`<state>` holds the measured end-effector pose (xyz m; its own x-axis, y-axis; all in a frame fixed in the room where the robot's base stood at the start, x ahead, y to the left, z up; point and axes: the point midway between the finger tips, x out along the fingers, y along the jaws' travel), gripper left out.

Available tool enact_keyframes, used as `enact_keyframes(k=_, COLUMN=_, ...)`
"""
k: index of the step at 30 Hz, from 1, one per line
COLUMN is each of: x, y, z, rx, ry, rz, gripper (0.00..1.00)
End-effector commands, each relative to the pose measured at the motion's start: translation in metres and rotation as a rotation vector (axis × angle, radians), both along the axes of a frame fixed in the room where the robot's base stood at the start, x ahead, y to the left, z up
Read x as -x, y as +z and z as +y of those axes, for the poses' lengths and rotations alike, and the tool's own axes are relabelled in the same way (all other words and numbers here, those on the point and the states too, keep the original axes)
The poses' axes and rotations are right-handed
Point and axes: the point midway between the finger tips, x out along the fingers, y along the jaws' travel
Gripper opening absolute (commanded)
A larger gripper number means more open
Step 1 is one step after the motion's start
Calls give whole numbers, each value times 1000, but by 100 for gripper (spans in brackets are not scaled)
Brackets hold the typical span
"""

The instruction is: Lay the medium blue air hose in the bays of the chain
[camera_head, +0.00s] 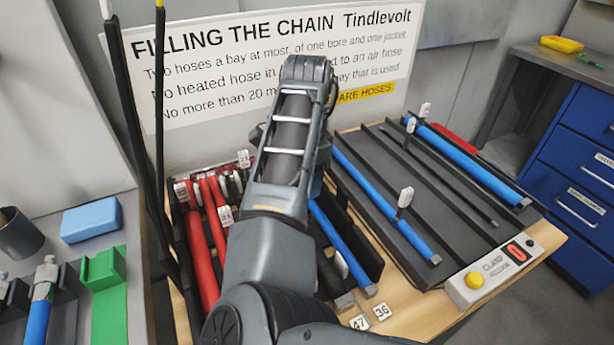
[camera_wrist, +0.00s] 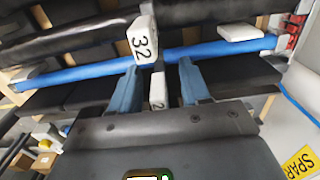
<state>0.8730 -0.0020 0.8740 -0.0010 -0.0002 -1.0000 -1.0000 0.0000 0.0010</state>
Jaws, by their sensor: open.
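In the wrist view my gripper (camera_wrist: 160,74) is open. Its two fingers point at a blue hose (camera_wrist: 215,48) that runs across the picture, with a white tag reading 32 (camera_wrist: 143,41) in front of the gap; I cannot tell if they touch the hose. In the head view my arm hides the gripper. A blue hose (camera_head: 345,246) lies in the rack right of my arm. The chain (camera_head: 440,190) is a dark tray with long bays at the right. One blue hose (camera_head: 375,198) lies along its left side and another (camera_head: 470,160) along its right. Bore sizes cannot be told.
Red hoses (camera_head: 196,250) and black hoses lie in the rack left of my arm. A clamp box (camera_head: 497,280) with a yellow button stands at the chain's near end. Tall dark rods (camera_head: 135,130) rise at the left. Blue drawers (camera_head: 585,165) stand at the right.

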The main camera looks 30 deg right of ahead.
Motion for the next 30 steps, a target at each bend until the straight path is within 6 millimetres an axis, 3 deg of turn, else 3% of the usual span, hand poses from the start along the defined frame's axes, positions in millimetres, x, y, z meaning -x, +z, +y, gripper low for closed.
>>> enact_keyframes(k=7, x=0, y=8, z=0, rx=0, ry=-1, rz=-1, gripper=47)
enact_keyframes(k=21, x=-1, y=74, z=0, rx=0, ry=0, rz=-1, gripper=47)
enact_keyframes(k=30, x=0, y=78, z=0, rx=0, ry=0, rz=0, gripper=47)
